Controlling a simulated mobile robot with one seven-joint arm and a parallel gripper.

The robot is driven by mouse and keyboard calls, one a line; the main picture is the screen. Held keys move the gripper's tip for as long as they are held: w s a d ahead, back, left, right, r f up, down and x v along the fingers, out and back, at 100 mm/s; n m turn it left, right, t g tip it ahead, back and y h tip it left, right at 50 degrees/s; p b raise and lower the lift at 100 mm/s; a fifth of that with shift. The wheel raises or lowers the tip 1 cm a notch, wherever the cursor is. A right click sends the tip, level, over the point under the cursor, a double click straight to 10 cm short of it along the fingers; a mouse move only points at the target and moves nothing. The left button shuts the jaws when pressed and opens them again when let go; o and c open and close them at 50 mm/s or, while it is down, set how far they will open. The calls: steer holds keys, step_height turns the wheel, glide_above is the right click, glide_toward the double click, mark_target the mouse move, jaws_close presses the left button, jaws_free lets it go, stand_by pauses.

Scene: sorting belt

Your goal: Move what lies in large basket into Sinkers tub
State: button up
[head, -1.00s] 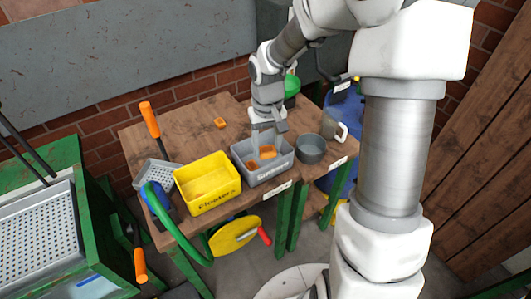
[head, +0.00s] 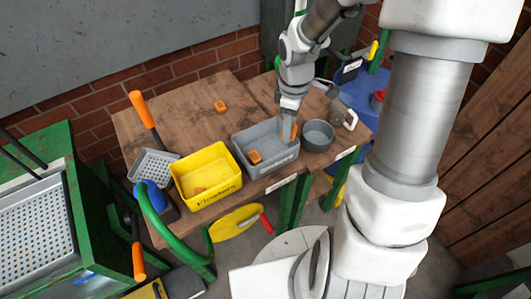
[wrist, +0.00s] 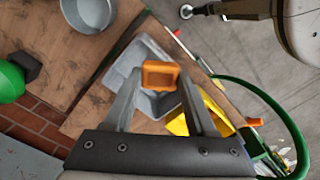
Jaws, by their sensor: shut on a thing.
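My gripper (head: 290,128) is shut on an orange block (head: 293,133) at the right end of the grey tub (head: 284,163). The wrist view also shows the orange block (wrist: 160,74) between the fingertips, with the grey tub (wrist: 120,76) beneath. The print on the grey tub is too small to read surely. Another orange block (head: 254,157) lies inside that tub, at its left. The large perforated basket (head: 35,238) stands on the green stand at far left, and its visible floor looks bare.
A yellow tub (head: 206,174) marked Floaters stands left of the grey tub. A round grey bowl (head: 318,135) and a mug (head: 343,115) stand to its right. A small perforated tray (head: 154,165) is at the table's left. An orange piece (head: 219,106) lies at the back.

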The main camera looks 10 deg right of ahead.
steer(key=s+d+n, duration=0.1)
steer(key=s+n, duration=0.2)
steer(key=n, duration=0.7)
glide_toward(276, 149)
steer(key=shift+f, duration=1.6)
steer(key=shift+f+b, duration=0.55)
steer(key=shift+b, duration=0.05)
steer(key=shift+f, duration=0.1)
